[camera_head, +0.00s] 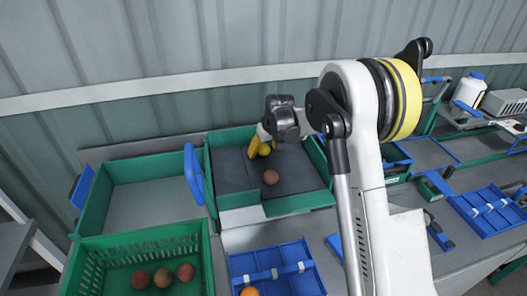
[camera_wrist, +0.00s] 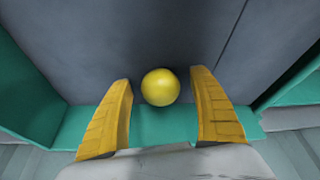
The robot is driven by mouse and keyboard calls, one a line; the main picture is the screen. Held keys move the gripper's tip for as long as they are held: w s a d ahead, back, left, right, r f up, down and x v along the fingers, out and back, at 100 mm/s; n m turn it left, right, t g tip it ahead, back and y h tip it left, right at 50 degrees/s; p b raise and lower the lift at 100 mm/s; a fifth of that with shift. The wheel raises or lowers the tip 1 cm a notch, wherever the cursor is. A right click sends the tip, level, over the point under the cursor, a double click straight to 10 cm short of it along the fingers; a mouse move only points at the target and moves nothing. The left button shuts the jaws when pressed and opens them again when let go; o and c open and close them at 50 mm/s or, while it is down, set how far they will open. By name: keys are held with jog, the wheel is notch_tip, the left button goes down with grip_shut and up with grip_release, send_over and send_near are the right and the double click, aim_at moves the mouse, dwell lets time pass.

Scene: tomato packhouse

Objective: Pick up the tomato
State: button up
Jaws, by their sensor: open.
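A yellow tomato (camera_wrist: 160,87) lies on the dark grey surface of the green-walled sorting bay. It shows yellow-green in the head view (camera_head: 264,149), right beside my gripper. My gripper (camera_wrist: 161,77) is open, its two yellow fingers on either side of the tomato in the wrist view, with visible gaps on both sides. I cannot tell how far the fingertips are above the surface. A reddish-brown tomato (camera_head: 270,177) lies nearer the front of the same surface and is out of the wrist view.
Green walls (camera_wrist: 20,100) edge the bay. A green crate (camera_head: 100,262) at front left holds three reddish tomatoes (camera_head: 163,277). A blue divided tray (camera_head: 285,272) in front holds an orange fruit (camera_head: 249,291). An empty green-walled bay (camera_head: 150,205) lies to the left.

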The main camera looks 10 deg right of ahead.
jog(key=c, duration=0.9)
jog(key=shift+r, duration=0.15)
